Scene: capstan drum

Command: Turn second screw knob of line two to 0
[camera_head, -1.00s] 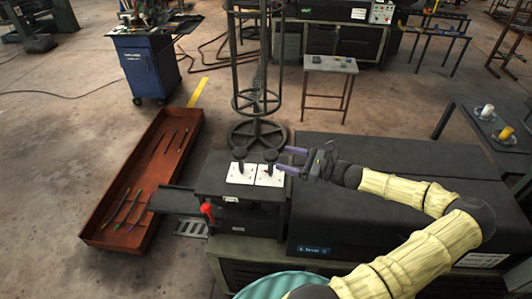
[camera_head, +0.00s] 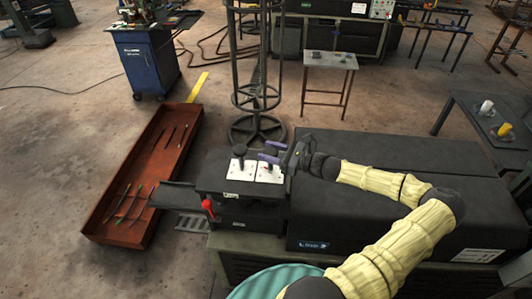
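The line two machine (camera_head: 385,200) is a long dark box with a blue label (camera_head: 313,245) on its front. Two black screw knobs stand on white plates at its left end: the first knob (camera_head: 239,151) at left, the second knob (camera_head: 271,150) at right. My gripper (camera_head: 270,152) has two purple fingertips pointing left, set apart, at the second knob. The knob's head seems to lie at or between the fingertips; contact cannot be told. The dial marks are too small to read.
A red-handled lever (camera_head: 208,207) sticks out at the machine's front left. A rusty red tray (camera_head: 110,230) with several rods lies on the floor at left. A round wire frame (camera_head: 257,128) stands just behind the knobs. A small table (camera_head: 330,61) stands farther back.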

